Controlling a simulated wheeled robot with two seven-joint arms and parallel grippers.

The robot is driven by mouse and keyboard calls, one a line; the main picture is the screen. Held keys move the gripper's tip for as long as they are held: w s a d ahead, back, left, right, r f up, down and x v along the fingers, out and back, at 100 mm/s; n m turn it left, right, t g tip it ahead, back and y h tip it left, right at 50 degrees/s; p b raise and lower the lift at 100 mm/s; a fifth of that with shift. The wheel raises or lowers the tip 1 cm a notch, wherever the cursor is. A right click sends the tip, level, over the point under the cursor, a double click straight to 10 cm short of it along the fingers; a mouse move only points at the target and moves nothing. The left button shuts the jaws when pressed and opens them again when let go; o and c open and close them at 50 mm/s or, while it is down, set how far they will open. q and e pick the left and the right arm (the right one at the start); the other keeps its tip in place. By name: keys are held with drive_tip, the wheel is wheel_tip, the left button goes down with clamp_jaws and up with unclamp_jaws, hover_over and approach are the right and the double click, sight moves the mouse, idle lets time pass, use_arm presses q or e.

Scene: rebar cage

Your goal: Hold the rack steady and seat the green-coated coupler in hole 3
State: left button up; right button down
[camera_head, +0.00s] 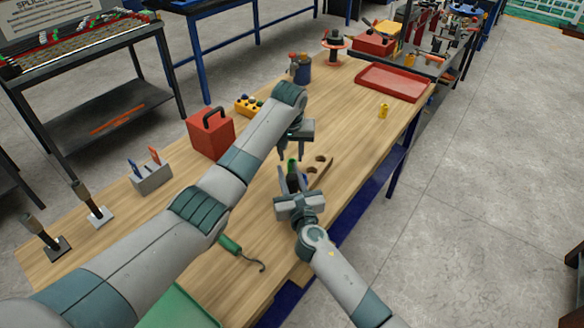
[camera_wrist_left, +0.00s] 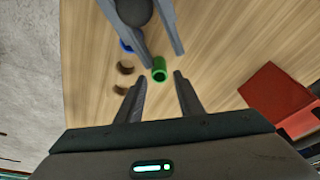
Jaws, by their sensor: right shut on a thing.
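The green coupler (camera_head: 291,163) stands just beside the wooden rack (camera_head: 326,168); its hollow top shows in the left wrist view (camera_wrist_left: 159,70). The rack has two open holes, and a blue ring (camera_wrist_left: 126,47) lies in line with them. My left gripper (camera_head: 296,153) is open and empty above the coupler; its spread fingers (camera_wrist_left: 160,82) show in the wrist view. My right gripper (camera_head: 291,176) is shut on a dark round knob (camera_wrist_left: 135,12) in line with the rack's holes. Where the knob meets the rack is hidden.
A red toolbox (camera_head: 210,135) stands left of my left forearm. A yellow piece (camera_head: 383,110) and a red tray (camera_head: 394,82) sit farther back on the bench. A green-handled hook (camera_head: 240,252) lies near the front. The bench's right edge is close to the rack.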

sight(292, 159)
use_arm(q)
drive_tip(key=shift+w+d+f, duration=0.1)
drive_tip(key=shift+w+f, duration=0.35)
drive_tip(key=shift+f, duration=0.25)
drive_tip(key=shift+x, duration=1.45)
drive_tip(key=shift+w, duration=0.1)
drive_tip(key=shift+c, duration=0.3)
drive_tip(key=shift+r, duration=0.1)
clamp_jaws()
